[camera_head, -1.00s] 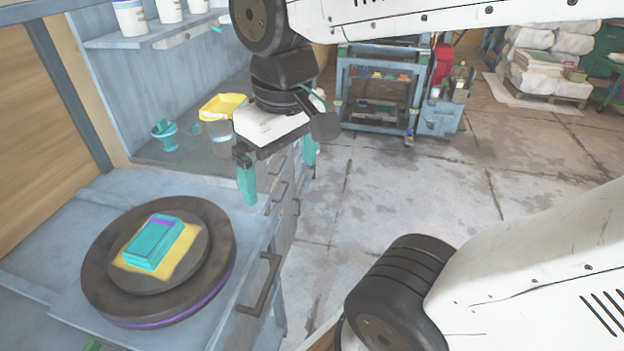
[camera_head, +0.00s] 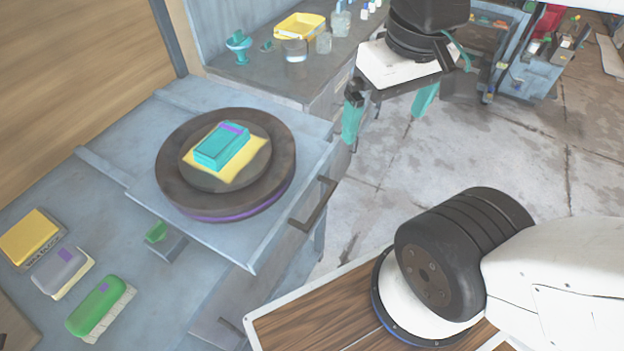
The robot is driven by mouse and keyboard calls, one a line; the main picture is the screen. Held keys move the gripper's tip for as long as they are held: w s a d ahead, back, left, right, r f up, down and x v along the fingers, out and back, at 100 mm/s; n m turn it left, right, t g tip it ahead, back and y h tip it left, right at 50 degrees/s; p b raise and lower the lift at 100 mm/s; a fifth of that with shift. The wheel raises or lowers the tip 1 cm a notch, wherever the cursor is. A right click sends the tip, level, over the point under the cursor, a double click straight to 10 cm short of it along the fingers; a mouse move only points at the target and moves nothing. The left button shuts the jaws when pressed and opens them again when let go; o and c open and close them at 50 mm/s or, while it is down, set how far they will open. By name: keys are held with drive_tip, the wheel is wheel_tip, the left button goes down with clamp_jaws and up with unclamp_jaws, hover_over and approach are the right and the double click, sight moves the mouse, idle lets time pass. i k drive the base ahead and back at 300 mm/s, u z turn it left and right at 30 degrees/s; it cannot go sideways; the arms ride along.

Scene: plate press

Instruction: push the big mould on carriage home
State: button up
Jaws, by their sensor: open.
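The big mould (camera_head: 172,190), a thick dark round disc with a purple band low on its side, lies on the grey sliding carriage (camera_head: 245,245). The carriage has a dark bar handle (camera_head: 313,205) on its right front edge. A smaller round plate sits on top of the mould, with a yellow cloth and a teal block with a purple patch on it. My gripper (camera_head: 388,112) is open and empty, its teal fingers spread and pointing down. It is to the right of and beyond the mould, clear of mould and handle.
Several brushes or blocks, including a yellow one (camera_head: 29,236), a grey one (camera_head: 62,271) and a green one (camera_head: 100,308), lie on the bench at left. Open concrete floor (camera_head: 450,150) lies to the right.

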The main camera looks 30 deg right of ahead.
sight(240, 212)
drive_tip(key=z, duration=1.45)
drive_tip(key=k, duration=0.65)
drive_tip(key=u, duration=1.4)
